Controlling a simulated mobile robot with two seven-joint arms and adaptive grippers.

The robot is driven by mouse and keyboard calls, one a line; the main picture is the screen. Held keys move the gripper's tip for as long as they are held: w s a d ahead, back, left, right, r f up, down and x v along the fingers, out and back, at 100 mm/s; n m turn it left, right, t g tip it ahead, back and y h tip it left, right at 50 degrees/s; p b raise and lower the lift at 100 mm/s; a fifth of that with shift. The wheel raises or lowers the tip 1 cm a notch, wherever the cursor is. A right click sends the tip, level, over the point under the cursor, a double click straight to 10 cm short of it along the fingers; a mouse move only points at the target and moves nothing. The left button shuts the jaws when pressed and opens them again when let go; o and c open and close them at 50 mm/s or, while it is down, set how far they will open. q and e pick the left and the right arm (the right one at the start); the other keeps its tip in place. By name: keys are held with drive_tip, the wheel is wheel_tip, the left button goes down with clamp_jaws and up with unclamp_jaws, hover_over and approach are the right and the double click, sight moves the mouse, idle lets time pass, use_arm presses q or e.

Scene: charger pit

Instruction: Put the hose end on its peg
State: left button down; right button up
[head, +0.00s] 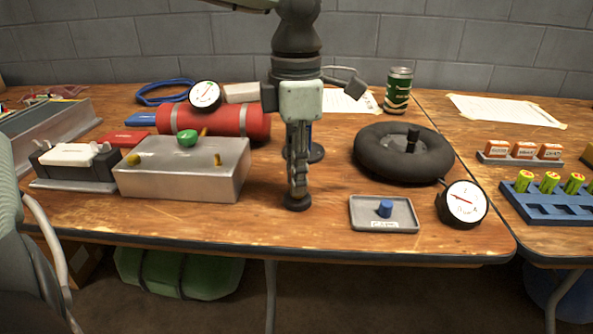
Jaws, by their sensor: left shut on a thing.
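My left gripper (298,190) comes down from the top centre and points straight down near the table's front. Its fingers are shut on a small dark thing, which seems to be the hose end but is mostly hidden by them. A round black base (297,202) shows right under the fingertips. I cannot tell whether it is the peg's foot, or whether the held thing touches it. Behind the gripper stands a blue post on a round black foot (316,153), largely hidden. My right gripper is out of view.
A metal box (185,182) with a green knob and a red cylinder (245,122) are on the left. On the right are a black inner tube (385,165), a gauge (464,203), a grey tray (360,212) with a blue cap, and a green can (398,90).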

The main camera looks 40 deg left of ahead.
use_arm(q)
drive_tip(key=shift+f, duration=0.1)
drive_tip(key=c, duration=1.3)
unclamp_jaws()
wheel_tip(320, 180, up, 12)
